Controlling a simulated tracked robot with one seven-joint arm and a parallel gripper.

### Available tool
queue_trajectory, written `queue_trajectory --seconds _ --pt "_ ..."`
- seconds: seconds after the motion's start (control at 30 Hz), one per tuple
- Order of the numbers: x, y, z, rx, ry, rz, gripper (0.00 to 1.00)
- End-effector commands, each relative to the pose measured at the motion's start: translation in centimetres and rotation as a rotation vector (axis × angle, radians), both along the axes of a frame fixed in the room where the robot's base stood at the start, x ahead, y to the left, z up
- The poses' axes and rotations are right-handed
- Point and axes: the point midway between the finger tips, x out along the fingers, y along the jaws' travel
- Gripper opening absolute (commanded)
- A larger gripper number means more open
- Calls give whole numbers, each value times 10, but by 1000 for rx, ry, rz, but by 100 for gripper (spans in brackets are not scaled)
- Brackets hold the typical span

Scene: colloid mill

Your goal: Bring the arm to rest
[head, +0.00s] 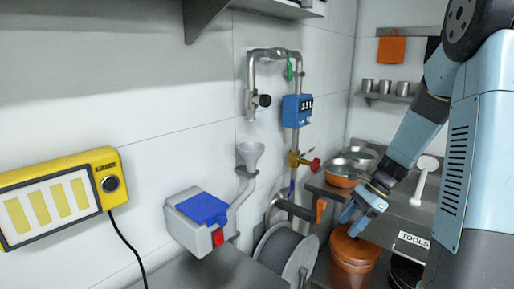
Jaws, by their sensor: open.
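My gripper (360,212) shows at the right of the head view, at the end of my blue and grey arm, which reaches down and to the left from the right edge. Its jaws point down and are apart, with nothing seen between them. In the picture they lie in front of the orange pot or bucket (354,252); whether they touch it I cannot tell. My arm covers part of the bench behind it.
A valve with an orange handle (320,211) is close left of my gripper. Left of it are a hose reel (287,253), piping with a blue meter (297,109), and a grey box with a blue lid (202,208). Pans (346,173) stand on the steel bench behind.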

Motion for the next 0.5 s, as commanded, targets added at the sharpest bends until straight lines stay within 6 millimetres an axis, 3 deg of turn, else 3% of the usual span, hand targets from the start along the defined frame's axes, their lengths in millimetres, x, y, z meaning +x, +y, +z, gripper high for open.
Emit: queue_trajectory --seconds 0.1,0.5 --pt "-13 9 26 -61 -93 115 54" --pt "-61 29 97 -259 -373 496 54"
